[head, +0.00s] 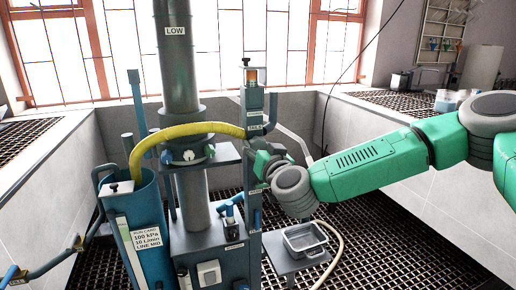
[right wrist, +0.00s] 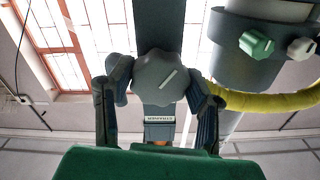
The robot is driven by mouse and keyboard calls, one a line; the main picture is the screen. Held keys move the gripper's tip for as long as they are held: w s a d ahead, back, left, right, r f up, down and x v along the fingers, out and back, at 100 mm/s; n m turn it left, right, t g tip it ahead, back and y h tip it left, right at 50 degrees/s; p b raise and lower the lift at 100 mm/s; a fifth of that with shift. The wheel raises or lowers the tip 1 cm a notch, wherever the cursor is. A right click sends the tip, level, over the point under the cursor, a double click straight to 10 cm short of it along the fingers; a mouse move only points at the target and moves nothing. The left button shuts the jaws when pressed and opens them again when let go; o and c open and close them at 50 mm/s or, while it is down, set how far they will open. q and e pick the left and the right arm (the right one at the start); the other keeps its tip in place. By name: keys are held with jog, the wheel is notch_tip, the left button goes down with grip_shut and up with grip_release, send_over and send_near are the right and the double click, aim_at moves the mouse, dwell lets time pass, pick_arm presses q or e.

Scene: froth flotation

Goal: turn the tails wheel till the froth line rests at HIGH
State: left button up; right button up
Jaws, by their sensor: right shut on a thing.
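The wheel (right wrist: 160,78) is a grey, lobed knob with a white pointer mark, on a dark upright post (head: 252,110). My right gripper (right wrist: 158,85) has one finger on each side of the wheel and is shut on it. In the head view my right gripper (head: 262,163) meets the post from the right and mostly hides the wheel. The tall grey column (head: 178,60) carries a LOW label (head: 174,31). I cannot make out a froth line or a HIGH mark. A small label (right wrist: 159,119) beside the wheel is too small to read surely. My left gripper is out of view.
A yellow hose (head: 190,129) curves from the blue tank (head: 140,225) past the column to the post. Knobs (head: 188,155) sit on the column. A small metal tray (head: 304,240) stands below my right arm. Dark grating covers the floor.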

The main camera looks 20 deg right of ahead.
jog(key=shift+a, duration=0.15)
jog(key=o, duration=1.1)
jog(key=s, duration=1.2)
